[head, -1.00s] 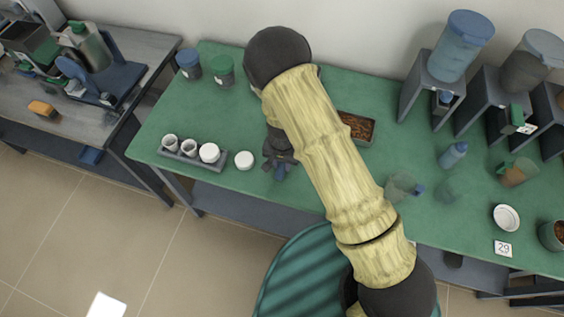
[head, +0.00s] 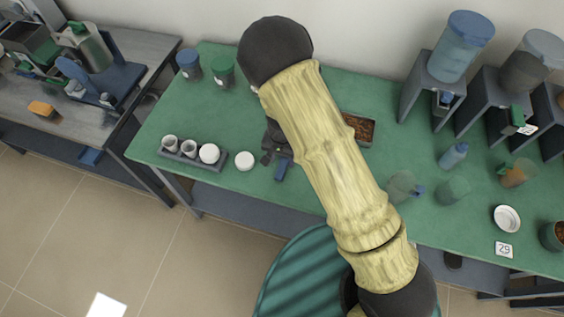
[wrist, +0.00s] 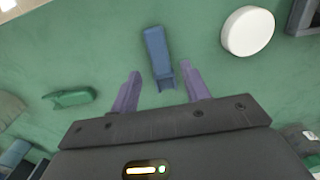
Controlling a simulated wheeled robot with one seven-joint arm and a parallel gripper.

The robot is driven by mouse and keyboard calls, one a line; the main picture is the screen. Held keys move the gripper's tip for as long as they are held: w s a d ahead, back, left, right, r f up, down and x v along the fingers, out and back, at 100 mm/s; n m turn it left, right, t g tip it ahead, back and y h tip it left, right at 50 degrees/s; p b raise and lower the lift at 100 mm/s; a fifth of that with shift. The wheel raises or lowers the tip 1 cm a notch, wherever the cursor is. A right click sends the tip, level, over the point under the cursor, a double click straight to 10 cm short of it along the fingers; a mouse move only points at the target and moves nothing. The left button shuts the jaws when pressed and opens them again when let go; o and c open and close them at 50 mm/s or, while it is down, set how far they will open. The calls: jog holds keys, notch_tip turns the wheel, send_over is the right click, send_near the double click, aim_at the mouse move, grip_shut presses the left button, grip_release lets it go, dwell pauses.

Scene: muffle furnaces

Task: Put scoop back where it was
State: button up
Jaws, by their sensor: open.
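A blue scoop (wrist: 156,50) lies on the green table top, its near end between the two purple fingertips of my gripper (wrist: 160,72) in the wrist view. The fingers are apart and neither is clearly touching it; I cannot tell the height gap. In the head view the blue scoop (head: 282,171) shows just in front of my dark gripper (head: 274,155), which my arm partly hides. A green scoop (wrist: 70,98) lies to the left in the wrist view.
A round white lid (head: 244,160) lies left of my gripper, beside a grey rack (head: 190,162) of cups. Blue and green lidded jars (head: 222,70) stand at the back left. A tray of brown pieces (head: 358,129) sits right of my arm. Dispensers (head: 455,55) stand at the back right.

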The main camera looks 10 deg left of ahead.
aim_at(283, 167)
notch_tip(283, 167, up, 8)
jog(key=shift+d+r, duration=0.1)
jog(key=shift+r, duration=0.05)
dwell(0.8)
jog(key=s+d+r+t, duration=0.1)
jog(key=s+d+r, duration=0.1)
jog(key=d+r, duration=0.3)
jog(key=s+d+r+t, duration=0.1)
jog(key=d+r, duration=0.4)
jog(key=d, duration=0.7)
jog(key=s+d+r, duration=0.3)
jog(key=d+r, duration=0.3)
jog(key=d, duration=0.2)
jog(key=shift+d+n+t, duration=0.25)
jog(key=shift+n+t, duration=0.15)
jog(key=shift+s, duration=0.1)
